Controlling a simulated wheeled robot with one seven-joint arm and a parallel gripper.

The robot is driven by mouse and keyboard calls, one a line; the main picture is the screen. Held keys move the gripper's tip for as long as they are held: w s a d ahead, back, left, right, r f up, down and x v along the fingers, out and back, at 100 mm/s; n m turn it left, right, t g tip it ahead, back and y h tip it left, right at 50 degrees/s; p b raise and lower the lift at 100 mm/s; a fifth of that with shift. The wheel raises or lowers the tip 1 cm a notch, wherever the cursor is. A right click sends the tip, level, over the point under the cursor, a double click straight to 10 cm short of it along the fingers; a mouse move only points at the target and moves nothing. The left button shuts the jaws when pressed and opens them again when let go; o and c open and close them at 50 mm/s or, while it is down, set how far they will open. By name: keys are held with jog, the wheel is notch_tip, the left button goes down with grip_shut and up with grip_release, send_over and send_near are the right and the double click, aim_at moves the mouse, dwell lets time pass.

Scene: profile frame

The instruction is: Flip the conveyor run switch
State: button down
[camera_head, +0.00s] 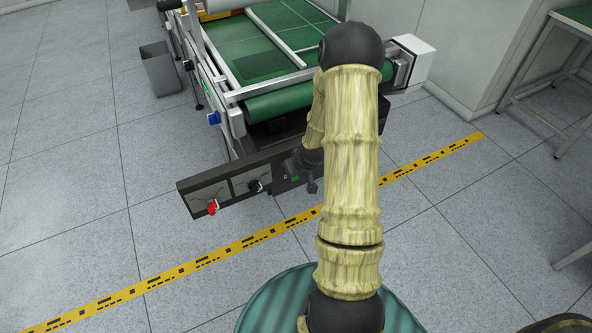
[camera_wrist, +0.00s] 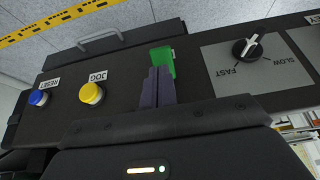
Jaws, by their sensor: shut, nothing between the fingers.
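In the wrist view a green part (camera_wrist: 166,60), apparently the run switch, sits on the dark control panel (camera_wrist: 120,70) between the yellow JOG button and the speed knob. Its label is not visible, and my fingers hide part of it. My gripper (camera_wrist: 157,76) is shut and empty, its fingertips at the lower left of the green part. I cannot tell whether they touch it. In the head view the panel (camera_head: 229,183) is at the near end of the conveyor (camera_head: 262,55). The green part (camera_head: 295,178) shows small beside my gripper (camera_head: 312,188).
The wrist view shows a yellow JOG button (camera_wrist: 91,93), a blue RESET button (camera_wrist: 39,98) and a SLOW/FAST knob (camera_wrist: 247,47). A red knob (camera_head: 212,207) is at the panel's left end. A grey bin (camera_head: 160,69) stands left of the conveyor. Yellow tape (camera_head: 230,248) crosses the open floor.

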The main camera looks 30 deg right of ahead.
jog(key=shift+a, duration=0.1)
jog(key=s+r+p, duration=0.3)
jog(key=s+r, duration=0.5)
jog(key=s, duration=0.2)
jog(key=shift+s+a+r, duration=0.2)
jog(key=shift+r, duration=0.05)
jog(key=shift+p, duration=0.3)
